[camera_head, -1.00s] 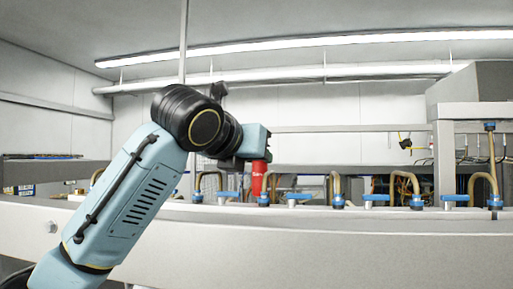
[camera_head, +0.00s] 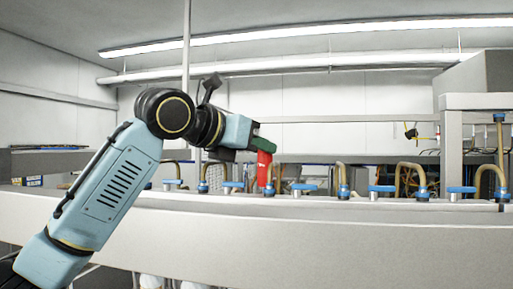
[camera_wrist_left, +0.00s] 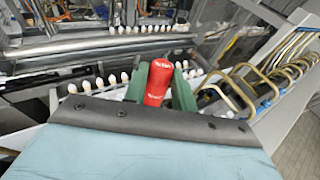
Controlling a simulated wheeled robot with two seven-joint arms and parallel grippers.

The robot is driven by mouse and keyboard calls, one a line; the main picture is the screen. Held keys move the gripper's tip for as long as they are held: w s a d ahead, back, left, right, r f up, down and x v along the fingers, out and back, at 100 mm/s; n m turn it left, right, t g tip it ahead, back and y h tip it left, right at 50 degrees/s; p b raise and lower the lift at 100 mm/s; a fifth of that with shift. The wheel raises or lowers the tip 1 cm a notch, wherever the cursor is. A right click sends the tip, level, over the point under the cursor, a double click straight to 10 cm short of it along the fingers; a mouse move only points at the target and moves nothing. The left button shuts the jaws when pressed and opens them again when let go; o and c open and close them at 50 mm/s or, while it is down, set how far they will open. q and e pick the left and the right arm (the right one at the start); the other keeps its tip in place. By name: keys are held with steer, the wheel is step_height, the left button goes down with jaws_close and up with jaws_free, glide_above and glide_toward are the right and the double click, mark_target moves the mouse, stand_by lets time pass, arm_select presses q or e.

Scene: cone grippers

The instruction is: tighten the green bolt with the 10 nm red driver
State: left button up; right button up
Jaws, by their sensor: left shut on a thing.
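I cannot make out a green bolt in either view. My right gripper is not in view.
A long pale beam (camera_head: 300,225) runs across the front. Blue valve handles (camera_head: 381,189) and tan bent pipes (camera_head: 408,170) line its far side. A grey frame post (camera_head: 451,150) stands at the right. The space above the beam's middle is clear.

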arm_select(q)
steer(key=n+t+y, duration=0.1)
steer(key=n+y, duration=0.1)
steer(key=n+t+y, duration=0.1)
steer(key=n+y, duration=0.1)
steer(key=d+n+t+y, duration=0.1)
steer(key=n+y, duration=0.1)
steer(key=y, duration=0.1)
steer(key=shift+s+t, duration=0.3)
steer(key=shift+s, duration=0.05)
steer(key=shift+w+p, duration=0.1)
steer(key=shift+p, duration=0.25)
steer(key=shift+w+a+r+m+g+h, duration=0.1)
steer(key=shift+a+r+m+g+h, duration=0.1)
steer(key=shift+r+m+g+h, duration=1)
steer(key=shift+w+a+r+m+g+h, duration=0.15)
steer(key=shift+r+m+g+h, duration=0.35)
steer(key=shift+r+m+h, duration=1.3)
steer(key=shift+a+f+h, duration=0.1)
steer(key=shift+f+h, duration=0.2)
steer(key=shift+f, duration=0.1)
